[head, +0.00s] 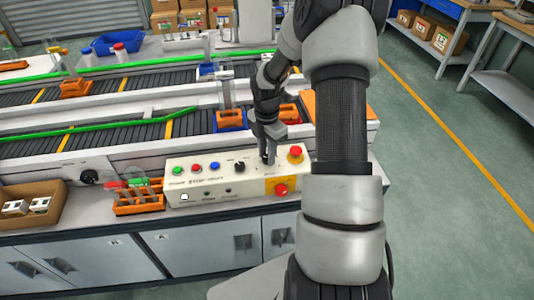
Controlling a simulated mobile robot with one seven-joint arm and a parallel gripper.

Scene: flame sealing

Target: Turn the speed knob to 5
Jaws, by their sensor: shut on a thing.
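The control panel (215,182) is a cream box at the front edge of the bench, with coloured buttons, a black knob (239,166) and a red emergency button (295,152). My gripper (267,158) points down at the panel, right of that black knob and left of the red button. Its fingers are shut on a small knob there, which they mostly hide. I take this to be the speed knob; its pointer and scale cannot be read at this size.
Conveyors (110,118) with orange and blue carriers run behind the panel. An orange rack (138,200) with tubes stands just left of it, and a cardboard box (32,205) sits farther left. A second red knob (281,189) is on a yellow plate below my gripper.

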